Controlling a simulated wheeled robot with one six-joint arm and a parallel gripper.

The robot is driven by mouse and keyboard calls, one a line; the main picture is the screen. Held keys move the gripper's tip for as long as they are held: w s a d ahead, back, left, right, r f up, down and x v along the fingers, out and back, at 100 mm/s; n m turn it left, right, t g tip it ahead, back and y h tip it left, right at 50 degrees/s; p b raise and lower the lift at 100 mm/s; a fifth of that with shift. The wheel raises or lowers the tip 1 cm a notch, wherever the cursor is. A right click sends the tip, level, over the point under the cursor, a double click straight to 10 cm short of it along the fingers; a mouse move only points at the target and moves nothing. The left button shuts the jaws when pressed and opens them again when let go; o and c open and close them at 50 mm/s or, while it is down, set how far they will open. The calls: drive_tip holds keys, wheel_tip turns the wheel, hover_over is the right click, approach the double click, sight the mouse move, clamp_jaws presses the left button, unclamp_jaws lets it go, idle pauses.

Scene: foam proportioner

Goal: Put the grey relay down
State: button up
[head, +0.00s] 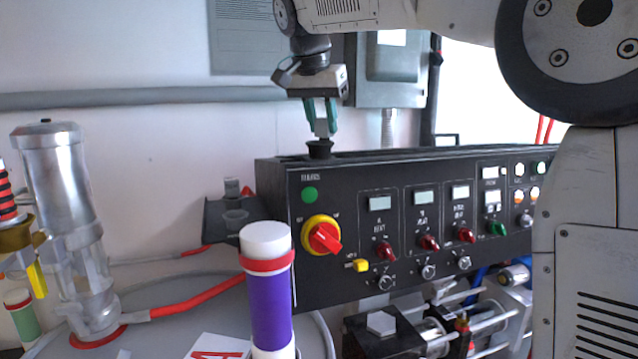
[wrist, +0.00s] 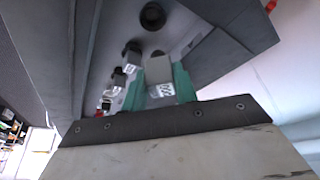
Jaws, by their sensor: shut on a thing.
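My gripper (head: 320,117) has its green fingers shut on the grey relay (head: 321,127) above the top of the black control panel (head: 420,205). A black round socket (head: 320,148) is directly beneath the relay; I cannot tell whether they touch. In the wrist view the relay (wrist: 159,70) is a grey block with a printed label, held between the green fingers (wrist: 160,88). An empty round black socket (wrist: 152,15) shows beyond it. Further relays (wrist: 131,57) stand in a row to its left.
A black bracket (head: 228,222) with a small grey piece (head: 232,188) sticks out left of the panel. A purple cylinder with a white cap (head: 267,290) stands in front. A metal cylinder (head: 62,190) is at the left. A grey wall box (head: 390,75) is behind my gripper.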

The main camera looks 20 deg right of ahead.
wheel_tip(320, 180, down, 9)
drive_tip(key=shift+f, duration=0.15)
drive_tip(key=o, duration=1.1)
drive_tip(key=shift+d, duration=0.1)
drive_tip(key=shift+c, duration=0.2)
drive_tip(key=v, duration=1.2)
